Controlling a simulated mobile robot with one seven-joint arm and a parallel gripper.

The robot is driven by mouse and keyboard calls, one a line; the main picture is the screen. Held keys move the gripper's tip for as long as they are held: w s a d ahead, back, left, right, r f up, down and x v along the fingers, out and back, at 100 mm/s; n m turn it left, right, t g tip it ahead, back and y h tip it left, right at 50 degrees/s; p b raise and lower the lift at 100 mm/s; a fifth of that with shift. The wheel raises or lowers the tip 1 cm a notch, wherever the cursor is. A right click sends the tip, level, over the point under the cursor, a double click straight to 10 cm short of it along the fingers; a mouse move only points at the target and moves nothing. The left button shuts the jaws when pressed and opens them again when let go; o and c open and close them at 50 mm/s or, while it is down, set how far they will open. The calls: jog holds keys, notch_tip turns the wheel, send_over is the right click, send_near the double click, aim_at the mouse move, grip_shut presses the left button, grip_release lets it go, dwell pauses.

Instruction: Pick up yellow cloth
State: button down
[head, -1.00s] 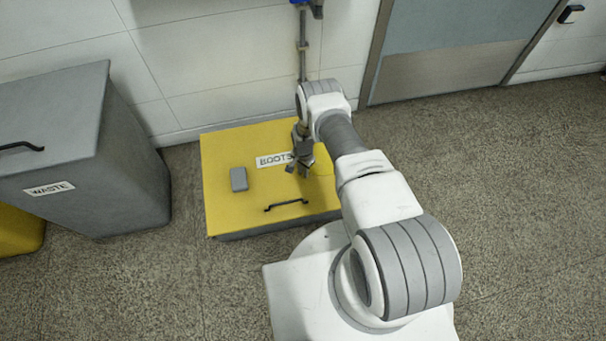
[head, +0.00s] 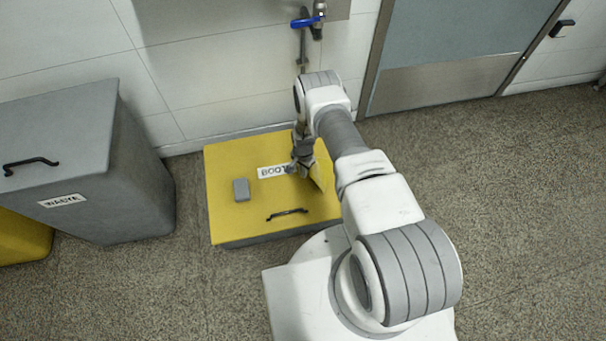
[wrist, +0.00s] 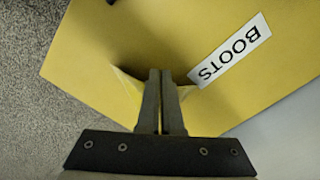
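The yellow cloth (head: 323,171) shows as a peaked fold beside my gripper (head: 297,168), over the right part of the yellow box lid. In the wrist view, part of the cloth (wrist: 128,86) stands out to the left of my fingers, its colour close to that of the lid. My gripper (wrist: 162,74) has its two fingers nearly together, with the cloth running in to them. It appears shut on the cloth. The rest of the cloth is hidden behind the fingers and arm.
The yellow-lidded BOOTS box (head: 232,215) carries a small grey block (head: 241,190) and a black handle (head: 287,214). A grey WASTE bin (head: 140,185) stands at left. A blue-handled valve (head: 306,21) is on the wall behind. Floor at right is clear.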

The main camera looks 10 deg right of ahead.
notch_tip(320, 180, up, 4)
jog(key=shift+r+p, duration=0.15)
jog(key=shift+p, duration=0.7)
notch_tip(320, 180, up, 9)
jog(key=p, duration=0.6)
